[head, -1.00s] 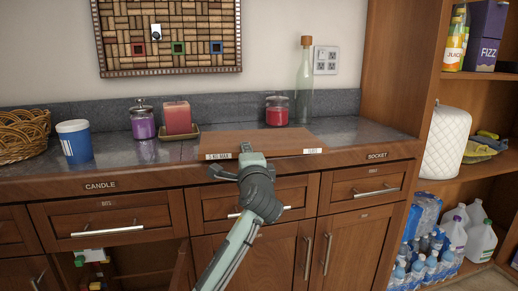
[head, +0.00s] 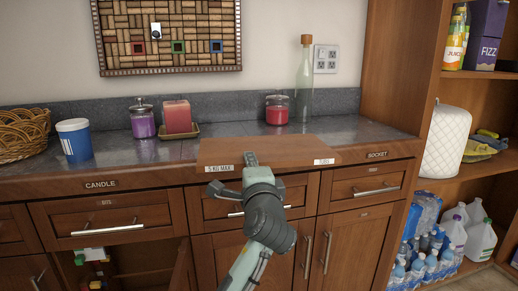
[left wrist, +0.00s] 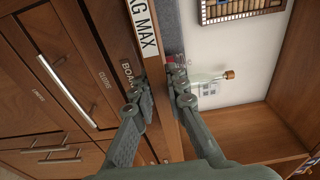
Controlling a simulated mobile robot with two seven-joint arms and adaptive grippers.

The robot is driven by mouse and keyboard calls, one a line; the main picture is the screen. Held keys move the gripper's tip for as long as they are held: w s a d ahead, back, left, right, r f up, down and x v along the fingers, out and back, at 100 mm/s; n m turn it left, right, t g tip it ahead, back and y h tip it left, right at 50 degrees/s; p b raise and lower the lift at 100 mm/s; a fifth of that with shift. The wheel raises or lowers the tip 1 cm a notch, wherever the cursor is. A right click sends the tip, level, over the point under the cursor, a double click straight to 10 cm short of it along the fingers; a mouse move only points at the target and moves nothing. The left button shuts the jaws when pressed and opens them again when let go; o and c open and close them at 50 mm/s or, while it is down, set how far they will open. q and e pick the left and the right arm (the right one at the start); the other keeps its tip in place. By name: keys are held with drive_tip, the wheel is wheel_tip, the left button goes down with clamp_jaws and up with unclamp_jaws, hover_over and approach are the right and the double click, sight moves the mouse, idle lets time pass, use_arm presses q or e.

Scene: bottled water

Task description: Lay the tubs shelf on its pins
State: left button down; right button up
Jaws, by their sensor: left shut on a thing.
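The wooden shelf board (head: 268,150) has a white "5 KG MAX" label at the left of its front edge and a smaller label at the right that looks like "TUBS". It lies roughly flat over the counter's front edge; I cannot tell whether it touches the counter. My left gripper (head: 246,172) is shut on the board's front edge, right of the "5 KG MAX" label. In the left wrist view the fingers (left wrist: 158,97) clamp the board (left wrist: 159,72) from both faces. The pins are not visible. My right gripper is not in view.
On the counter (head: 350,137) stand a basket, a blue cup (head: 74,140), a purple jar (head: 142,120), a pink candle (head: 177,116), a red jar (head: 277,110) and a green bottle (head: 304,85). A lower cabinet (head: 128,262) is open at left. Stocked shelves (head: 470,185) stand at right.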

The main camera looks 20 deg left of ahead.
use_arm(q)
drive_tip(key=shift+v, duration=2.1)
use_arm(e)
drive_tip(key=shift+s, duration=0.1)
